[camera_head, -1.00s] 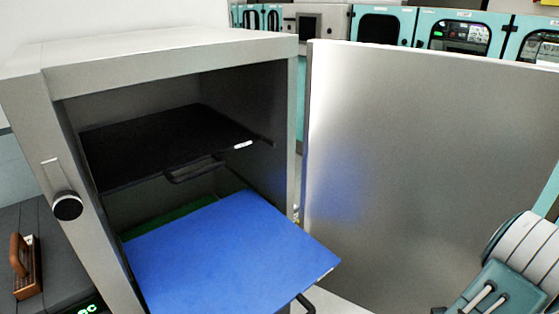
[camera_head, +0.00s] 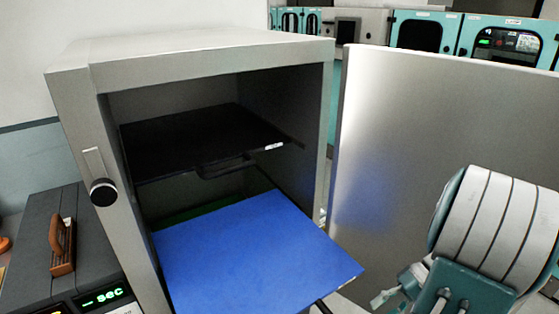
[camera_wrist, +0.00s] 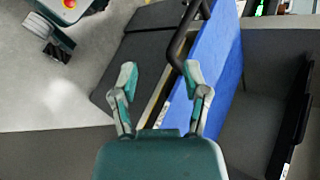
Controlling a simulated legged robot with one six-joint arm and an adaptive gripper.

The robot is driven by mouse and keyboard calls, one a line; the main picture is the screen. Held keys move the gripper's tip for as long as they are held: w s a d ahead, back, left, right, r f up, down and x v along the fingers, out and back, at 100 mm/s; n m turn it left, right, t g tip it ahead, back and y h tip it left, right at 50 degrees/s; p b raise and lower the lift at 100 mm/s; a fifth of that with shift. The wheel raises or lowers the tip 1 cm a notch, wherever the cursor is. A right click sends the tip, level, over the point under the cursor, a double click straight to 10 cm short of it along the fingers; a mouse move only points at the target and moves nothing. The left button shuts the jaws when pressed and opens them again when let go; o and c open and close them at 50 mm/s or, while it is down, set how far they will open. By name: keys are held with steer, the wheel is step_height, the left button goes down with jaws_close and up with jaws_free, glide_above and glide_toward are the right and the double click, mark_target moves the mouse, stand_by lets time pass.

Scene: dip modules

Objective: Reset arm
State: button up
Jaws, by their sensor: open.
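My gripper (camera_wrist: 160,88) is open in the wrist view, its two fingers spread with nothing between them. A blue module tray (camera_wrist: 222,50) with a dark handle lies just beyond and to the right of the fingers; whether they touch it I cannot tell. In the head view the blue tray (camera_head: 255,255) sticks out of the lower level of an open grey cabinet (camera_head: 205,55). My arm shows at the lower right, in front of the open door, with the gripper partly hidden behind it.
The grey cabinet door (camera_head: 430,120) stands wide open on the right. A black shelf (camera_head: 200,143) sits above the blue tray. A dark device with a brown handle (camera_head: 62,245) and a green display stands at the left. Teal cabinets (camera_head: 425,35) line the back.

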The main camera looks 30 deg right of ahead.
steer(key=w+a+r+n+t+h, duration=0.1)
steer(key=w+a+r+n+h, duration=0.1)
steer(key=a, duration=0.6)
steer(key=w+a+r+n+t+h, duration=0.1)
steer(key=w+a+r+n+h, duration=0.1)
steer(key=a+r+h, duration=0.3)
steer(key=w+a+r+n+t+h, duration=0.1)
steer(key=w+a+r+n+h, duration=0.1)
steer(key=a+r, duration=0.4)
steer(key=a+h, duration=0.1)
steer(key=a, duration=0.4)
steer(key=shift+w+a+r+n, duration=0.3)
steer(key=shift+a+n, duration=0.05)
steer(key=shift+n, duration=0.05)
